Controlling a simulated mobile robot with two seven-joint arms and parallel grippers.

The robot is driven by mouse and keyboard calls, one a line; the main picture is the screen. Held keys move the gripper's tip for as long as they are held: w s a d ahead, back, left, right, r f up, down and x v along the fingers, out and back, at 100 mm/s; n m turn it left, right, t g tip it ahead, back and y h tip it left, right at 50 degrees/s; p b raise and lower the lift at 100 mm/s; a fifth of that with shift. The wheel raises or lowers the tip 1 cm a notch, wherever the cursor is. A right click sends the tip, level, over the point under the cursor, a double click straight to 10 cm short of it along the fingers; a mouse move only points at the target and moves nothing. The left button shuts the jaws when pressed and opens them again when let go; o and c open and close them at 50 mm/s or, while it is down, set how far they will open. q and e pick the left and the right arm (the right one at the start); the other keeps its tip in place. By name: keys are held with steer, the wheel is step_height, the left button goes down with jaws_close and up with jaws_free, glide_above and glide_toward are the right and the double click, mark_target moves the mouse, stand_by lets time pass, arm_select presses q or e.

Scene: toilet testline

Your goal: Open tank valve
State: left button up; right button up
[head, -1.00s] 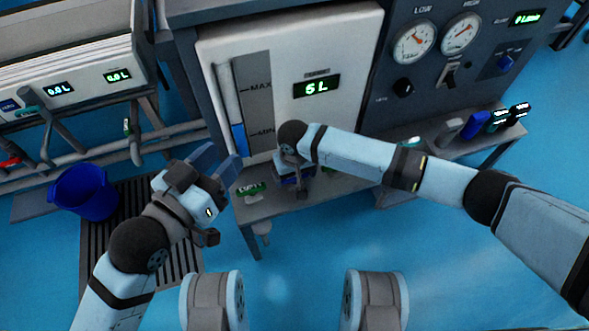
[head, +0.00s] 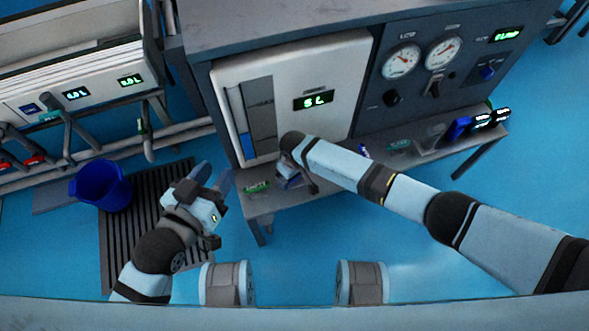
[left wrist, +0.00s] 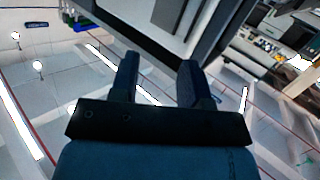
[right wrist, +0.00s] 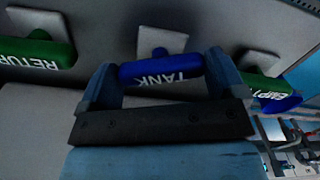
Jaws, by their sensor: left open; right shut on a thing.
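The tank valve is a blue handle marked TANK (right wrist: 160,70) in the right wrist view, on a short stem from a grey square plate. My right gripper (right wrist: 163,82) is shut on it, one finger at each end of the handle. In the head view my right gripper (head: 291,176) is low in front of the white tank panel (head: 345,85), and the arm mostly hides the valve. The panel display reads 5 L. My left gripper (head: 213,179) is open and empty, left of the bench; its spread fingers also show in the left wrist view (left wrist: 158,78).
In the right wrist view a green RETURN handle (right wrist: 40,52) is left of the tank valve and a green EMPTY handle (right wrist: 262,88) is right. A blue bucket (head: 101,186) stands on a dark grate at left. Gauges (head: 402,62) are at right.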

arm_select(q)
steer(key=shift+s+a+f+g+y+p, duration=0.25)
steer(key=shift+a+f+g, duration=0.1)
steer(key=shift+f, duration=0.25)
steer(key=shift+s+a+f+g+y+p, duration=0.2)
steer(key=shift+a+f+g+p, duration=0.1)
steer(key=shift+f, duration=0.35)
steer(key=shift+s+a+f+g+y+p, duration=0.25)
steer(key=shift+a+f+g, duration=0.1)
steer(key=shift+f, duration=0.25)
arm_select(e)
steer(key=shift+a+n, duration=0.1)
steer(key=shift+n, duration=1.8)
steer(key=o, duration=0.6)
steer(key=shift+o, duration=0.2)
steer(key=shift+r, duration=0.1)
steer(key=shift+r, duration=0.35)
arm_select(q)
steer(key=p, duration=0.2)
steer(key=s+a+g+y+p, duration=0.1)
steer(key=p, duration=0.2)
steer(key=shift+a+f, duration=0.2)
steer(key=shift+f, duration=0.2)
arm_select(e)
step_height(320, 180, up, 13)
